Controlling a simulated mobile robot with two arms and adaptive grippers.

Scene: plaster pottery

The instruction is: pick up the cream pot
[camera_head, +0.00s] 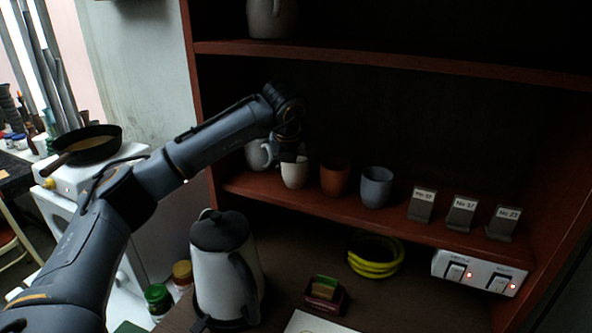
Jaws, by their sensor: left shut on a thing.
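The cream pot (294,178) stands upright on, or just at, the red-brown middle shelf (330,212). My left arm reaches in from the left, and my left gripper (291,157) is at the pot's rim from above, shut on it. The fingers are small and dark here. I cannot tell whether the pot is clear of the shelf. My right gripper is not in view.
A brown cup (335,178) and a grey-blue cup (376,187) stand right of the pot, a grey mug (257,153) close at its left. Label stands (462,213) line the shelf's right. The upper shelf (380,63) is overhead. A kettle (224,268) stands below.

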